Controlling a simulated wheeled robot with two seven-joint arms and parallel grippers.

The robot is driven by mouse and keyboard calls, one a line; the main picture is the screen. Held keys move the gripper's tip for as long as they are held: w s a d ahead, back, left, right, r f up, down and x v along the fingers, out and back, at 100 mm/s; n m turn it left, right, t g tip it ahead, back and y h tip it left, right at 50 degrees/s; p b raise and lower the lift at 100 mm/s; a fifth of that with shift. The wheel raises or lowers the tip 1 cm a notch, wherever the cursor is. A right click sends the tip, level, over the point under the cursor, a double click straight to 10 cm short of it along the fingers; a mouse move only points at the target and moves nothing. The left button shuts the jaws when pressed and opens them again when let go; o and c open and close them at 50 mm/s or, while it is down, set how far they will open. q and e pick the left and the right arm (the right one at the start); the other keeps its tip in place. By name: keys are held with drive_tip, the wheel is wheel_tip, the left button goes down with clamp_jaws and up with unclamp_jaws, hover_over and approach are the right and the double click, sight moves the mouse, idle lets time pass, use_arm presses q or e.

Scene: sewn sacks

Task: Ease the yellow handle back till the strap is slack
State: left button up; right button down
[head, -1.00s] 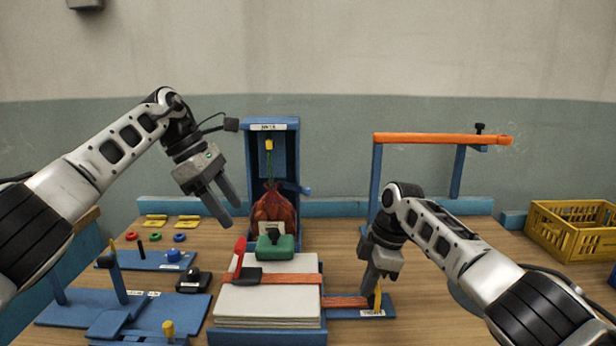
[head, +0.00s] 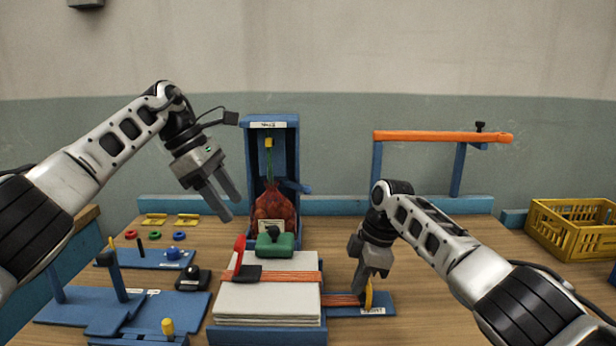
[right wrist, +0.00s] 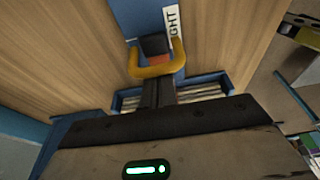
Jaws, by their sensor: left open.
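An orange strap (head: 300,277) lies across a stack of pale flat sacks (head: 267,302) and runs right, low over a blue plate (head: 381,306), to the yellow handle (head: 368,294). The handle stands at the plate, with a label beside it. My right gripper (head: 367,288) reaches down to it with its fingers together. In the right wrist view the yellow handle (right wrist: 152,71) is a U shape around the dark fingertips, which look shut on it. I cannot tell how tight the strap is. My left gripper (head: 225,208) is open and empty, raised left of the blue tower.
The blue tower (head: 272,124) holds a red net sack (head: 274,205). An orange bar (head: 440,137) stands on blue posts behind my right arm. A yellow crate (head: 572,238) is far right.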

drive_tip(key=shift+a+b, duration=0.85)
drive_tip(key=shift+a, duration=0.8)
drive_tip(key=c, duration=1.4)
unclamp_jaws()
drive_tip(key=p+v, duration=0.7)
drive_tip(key=shift+p, duration=0.3)
drive_tip(key=shift+f, duration=0.1)
